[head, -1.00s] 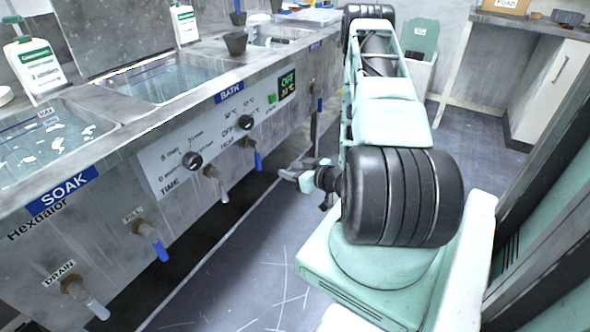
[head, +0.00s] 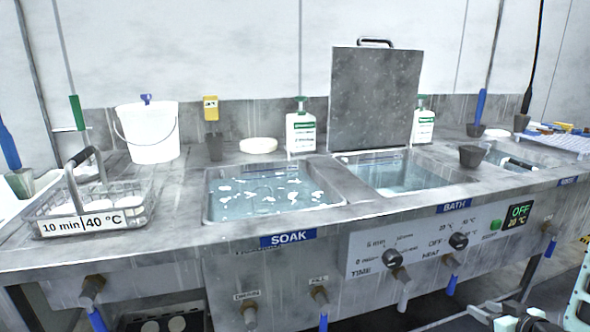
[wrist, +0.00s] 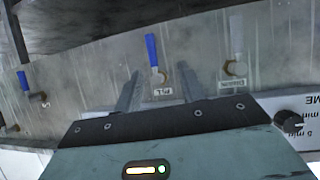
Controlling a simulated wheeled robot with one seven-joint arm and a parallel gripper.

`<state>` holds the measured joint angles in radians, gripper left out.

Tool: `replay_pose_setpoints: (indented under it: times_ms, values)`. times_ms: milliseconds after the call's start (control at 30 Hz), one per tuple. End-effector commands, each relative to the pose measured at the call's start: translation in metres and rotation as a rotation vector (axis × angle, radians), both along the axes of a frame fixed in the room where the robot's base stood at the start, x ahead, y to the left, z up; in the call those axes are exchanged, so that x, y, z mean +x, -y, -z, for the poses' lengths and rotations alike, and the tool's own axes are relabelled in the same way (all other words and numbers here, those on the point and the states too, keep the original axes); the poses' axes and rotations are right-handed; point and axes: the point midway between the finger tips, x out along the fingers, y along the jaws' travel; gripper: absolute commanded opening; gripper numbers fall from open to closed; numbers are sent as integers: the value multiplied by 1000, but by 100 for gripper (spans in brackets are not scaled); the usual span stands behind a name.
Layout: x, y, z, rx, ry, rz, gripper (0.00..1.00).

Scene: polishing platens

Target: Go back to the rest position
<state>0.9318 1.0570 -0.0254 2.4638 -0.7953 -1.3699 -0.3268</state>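My gripper (wrist: 160,80) shows in the wrist view with its two fingers apart and nothing between them. Behind it is the front panel of the sink unit (wrist: 200,75), seen upside down, with a blue-handled fill valve (wrist: 154,58) and the drain valve (wrist: 236,66). In the head view, dark parts of my gripper (head: 492,314) show at the bottom right, in front of and below the panel with the knobs. Part of my pale green arm shows at the right edge; most of the arm is out of view.
The SOAK basin (head: 262,218) and BATH basin (head: 420,190) hold liquid; a grey lid (head: 375,100) stands behind. On the counter are a wire basket (head: 98,218), white bucket (head: 148,155) and soap bottles (head: 301,132). Valves and a time knob (head: 392,258) jut from the front.

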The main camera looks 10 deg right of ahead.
Motion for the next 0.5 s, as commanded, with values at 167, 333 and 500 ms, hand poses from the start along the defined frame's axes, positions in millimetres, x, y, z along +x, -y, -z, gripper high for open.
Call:
replay_pose_setpoints:
  times_ms: [167, 333, 500]
  values:
    - [38, -24, -29, -79, -235, -73, 40]
    - [51, -60, -67, -110, -433, -68, 40]
    - [44, -111, -113, -91, -593, -36, 40]
